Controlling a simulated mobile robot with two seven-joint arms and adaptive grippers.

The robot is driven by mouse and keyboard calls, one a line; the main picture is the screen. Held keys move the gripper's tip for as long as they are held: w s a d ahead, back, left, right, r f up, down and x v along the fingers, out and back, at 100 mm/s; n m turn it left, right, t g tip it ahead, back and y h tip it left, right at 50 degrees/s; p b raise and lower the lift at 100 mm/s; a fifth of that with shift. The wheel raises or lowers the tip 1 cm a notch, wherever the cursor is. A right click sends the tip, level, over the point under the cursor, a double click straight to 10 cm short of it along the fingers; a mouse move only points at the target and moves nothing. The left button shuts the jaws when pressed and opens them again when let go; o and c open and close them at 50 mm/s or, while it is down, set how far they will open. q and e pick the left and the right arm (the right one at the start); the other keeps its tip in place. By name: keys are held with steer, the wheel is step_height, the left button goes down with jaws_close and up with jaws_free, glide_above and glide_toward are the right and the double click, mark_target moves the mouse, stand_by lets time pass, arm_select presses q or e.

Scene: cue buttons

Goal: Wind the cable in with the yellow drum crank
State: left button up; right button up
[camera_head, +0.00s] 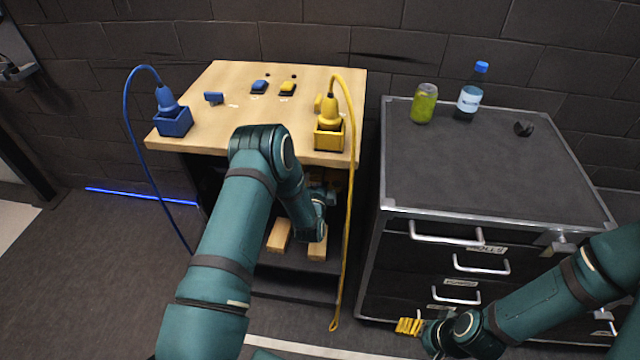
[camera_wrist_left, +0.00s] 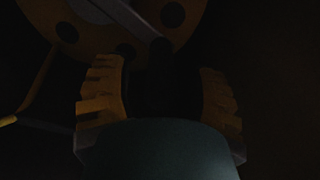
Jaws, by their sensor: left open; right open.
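In the left wrist view, a dim orange-yellow drum (camera_wrist_left: 185,18) with round holes fills the top, and a grey bar (camera_wrist_left: 122,14) crosses its face. My left gripper (camera_wrist_left: 160,95) is open, its ribbed yellow fingers just below the drum. A dark shape stands between the fingers; I cannot tell whether it is the crank handle. In the head view my left arm reaches into the dark space under the wooden table, which hides the drum. The yellow cable (camera_head: 349,200) hangs from the yellow plug (camera_head: 330,112) to near the floor. My right gripper (camera_head: 409,326) is open and empty by the drawers.
The wooden table (camera_head: 225,85) carries a blue plug (camera_head: 172,115) with a blue cable, and blue and yellow buttons (camera_head: 287,88). Wooden blocks (camera_head: 279,235) sit inside below. The grey drawer cabinet (camera_head: 470,165) on the right holds a can (camera_head: 424,104) and a bottle (camera_head: 469,98).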

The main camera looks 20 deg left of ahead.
arm_select(q)
steer(key=v, duration=1.1)
steer(key=shift+s+d, duration=0.2)
steer(key=shift+s, duration=0.15)
step_height(320, 180, down, 3)
steer(key=s+d+n+g+p, duration=0.1)
steer(key=s+n+p, duration=0.15)
steer(key=n, duration=0.45)
steer(key=w+a+r+n, duration=0.1)
steer(key=w+n, duration=0.1)
steer(key=w, duration=0.2)
steer(key=w+a+r+n, duration=0.1)
steer(key=w+a+n, duration=0.1)
steer(key=w, duration=0.3)
steer(key=w+a+r+n+t, duration=0.1)
steer(key=w+n, duration=0.1)
steer(key=w, duration=0.3)
steer(key=shift+w+a+n, duration=0.1)
steer(key=shift+a+n, duration=0.05)
steer(key=shift+n, duration=0.15)
steer(key=shift+c, duration=0.5)
jaws_close()
